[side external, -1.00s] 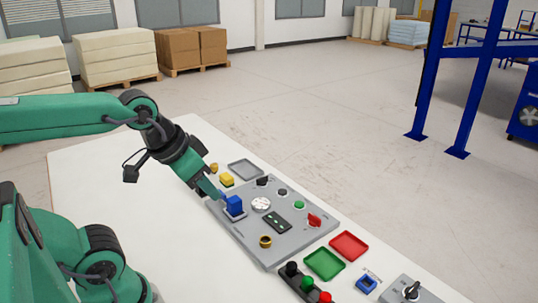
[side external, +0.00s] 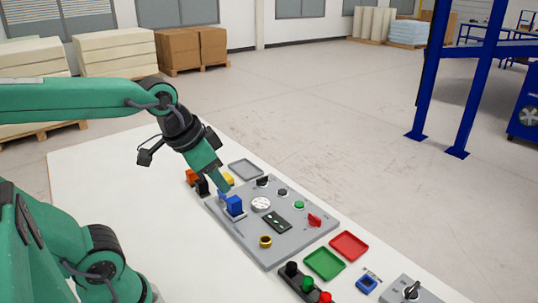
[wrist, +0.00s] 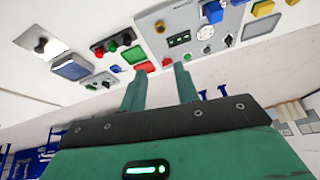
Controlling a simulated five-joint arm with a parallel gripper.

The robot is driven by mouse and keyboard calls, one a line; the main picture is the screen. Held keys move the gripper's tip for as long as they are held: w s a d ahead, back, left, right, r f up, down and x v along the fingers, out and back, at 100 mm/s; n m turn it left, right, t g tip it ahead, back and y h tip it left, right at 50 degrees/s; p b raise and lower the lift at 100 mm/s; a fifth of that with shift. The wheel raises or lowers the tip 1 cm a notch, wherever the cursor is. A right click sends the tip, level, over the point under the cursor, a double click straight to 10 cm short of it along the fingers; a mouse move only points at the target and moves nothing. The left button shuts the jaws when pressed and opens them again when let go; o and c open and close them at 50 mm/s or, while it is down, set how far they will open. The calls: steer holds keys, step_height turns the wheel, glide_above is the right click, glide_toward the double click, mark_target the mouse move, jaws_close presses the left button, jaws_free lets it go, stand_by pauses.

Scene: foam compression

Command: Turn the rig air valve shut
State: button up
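A red valve handle (side external: 314,220) sits at the right side of the grey rig panel (side external: 222,223). I take it to be the air valve. In the wrist view a red part (wrist: 167,62) shows just above my fingertips, probably the same handle. My gripper (side external: 227,184) is above the panel's far left part, near the blue block (side external: 235,204), well apart from the red handle. In the wrist view my gripper (wrist: 160,70) has two green fingers apart with nothing between them.
The panel also carries a white gauge (side external: 261,204), a brass ring (side external: 265,241), a green button (side external: 299,205) and a black switch strip (side external: 277,222). A green tray (side external: 324,264) and a red tray (side external: 349,245) lie to the right. A grey tray (side external: 245,169) lies behind.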

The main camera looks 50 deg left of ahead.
steer(key=w+m+g, duration=0.1)
steer(key=w+m, duration=0.3)
steer(key=w, duration=0.4)
steer(key=m+g, duration=0.4)
steer(key=m, duration=0.8)
glide_toward(315, 216)
steer(key=shift+f, duration=0.1)
steer(key=shift+w+f, duration=0.1)
steer(key=shift+f, duration=0.15)
steer(key=shift+f, duration=0.15)
steer(key=shift+f, duration=3.75)
jaws_close()
